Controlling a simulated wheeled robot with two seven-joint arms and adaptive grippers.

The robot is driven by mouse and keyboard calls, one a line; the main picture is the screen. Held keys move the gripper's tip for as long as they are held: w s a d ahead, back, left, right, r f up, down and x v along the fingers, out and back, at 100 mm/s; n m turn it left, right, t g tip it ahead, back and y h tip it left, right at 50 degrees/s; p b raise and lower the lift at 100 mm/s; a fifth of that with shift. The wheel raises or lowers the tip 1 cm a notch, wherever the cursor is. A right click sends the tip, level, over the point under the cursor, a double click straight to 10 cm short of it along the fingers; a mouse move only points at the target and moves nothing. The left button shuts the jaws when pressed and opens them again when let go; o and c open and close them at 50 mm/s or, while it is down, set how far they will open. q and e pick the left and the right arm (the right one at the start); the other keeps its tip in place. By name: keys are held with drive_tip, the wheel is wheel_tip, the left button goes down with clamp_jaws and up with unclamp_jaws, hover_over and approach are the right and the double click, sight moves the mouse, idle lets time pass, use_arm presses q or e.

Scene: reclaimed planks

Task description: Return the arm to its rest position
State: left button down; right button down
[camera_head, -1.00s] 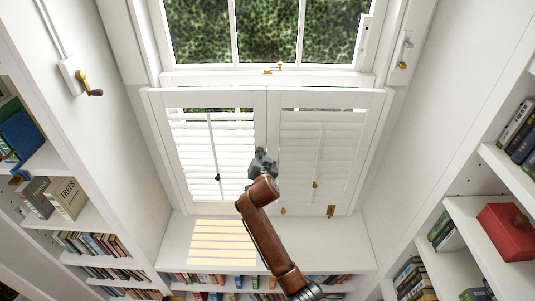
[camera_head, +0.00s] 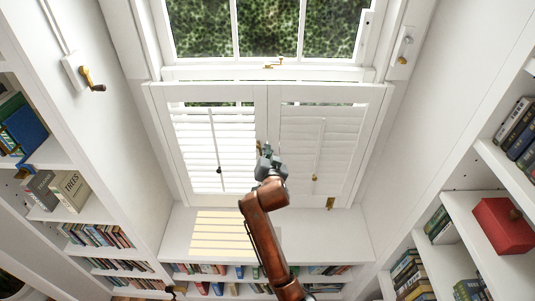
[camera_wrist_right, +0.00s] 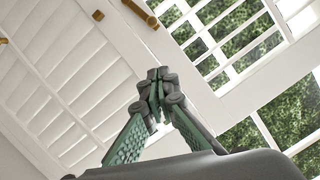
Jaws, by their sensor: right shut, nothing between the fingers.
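My right gripper (camera_head: 266,152) is in front of the middle of the white shutters in the head view, on a brown arm that rises from the bottom. In the right wrist view the right gripper's (camera_wrist_right: 158,80) green and grey fingers meet at the tips, shut with nothing between them. The left shutter panel (camera_head: 222,145) has open slats with light coming through. The right shutter panel (camera_head: 300,150) has its slats closed. I cannot tell the exact gap between gripper and shutters. My left gripper is not in view.
A sunlit window seat (camera_head: 320,235) lies below the shutters. Bookshelves stand at both sides, with a red box (camera_head: 503,226) on the right. A crank handle (camera_head: 92,82) is on the left wall. Brass hardware (camera_wrist_right: 140,12) shows near the gripper in the wrist view.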

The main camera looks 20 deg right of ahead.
drive_tip(key=s+d+f+n+g, duration=0.1)
drive_tip(key=s+d+f+g, duration=0.1)
drive_tip(key=s+d+f, duration=0.4)
drive_tip(key=s+d+f+n+g, duration=0.1)
drive_tip(key=s+d+f+g, duration=0.15)
drive_tip(key=s+f, duration=0.7)
drive_tip(key=s+d+f+n+g, duration=0.1)
drive_tip(key=s+d+f+g, duration=0.1)
drive_tip(key=s+d+f, duration=0.45)
drive_tip(key=s+f+n+g+y, duration=0.15)
drive_tip(key=s+f, duration=0.25)
drive_tip(key=s, duration=0.5)
drive_tip(key=s+f+n+g, duration=0.15)
drive_tip(key=s+f, duration=0.25)
drive_tip(key=s, duration=0.4)
drive_tip(key=s+f+n+g, duration=0.15)
drive_tip(key=s+f, duration=0.25)
drive_tip(key=s, duration=0.5)
wheel_tip(320, 180, down, 35)
drive_tip(key=s+g+b, duration=0.1)
drive_tip(key=g+b, duration=0.1)
drive_tip(key=b, duration=0.4)
drive_tip(key=s+f+g+b, duration=0.1)
drive_tip(key=s+f+b, duration=0.3)
drive_tip(key=s+f, duration=1.6)
wheel_tip(320, 180, down, 2)
drive_tip(key=shift+a+f+n+y, duration=0.1)
drive_tip(key=shift+a+n+y, duration=0.2)
drive_tip(key=shift+n+y, duration=0.15)
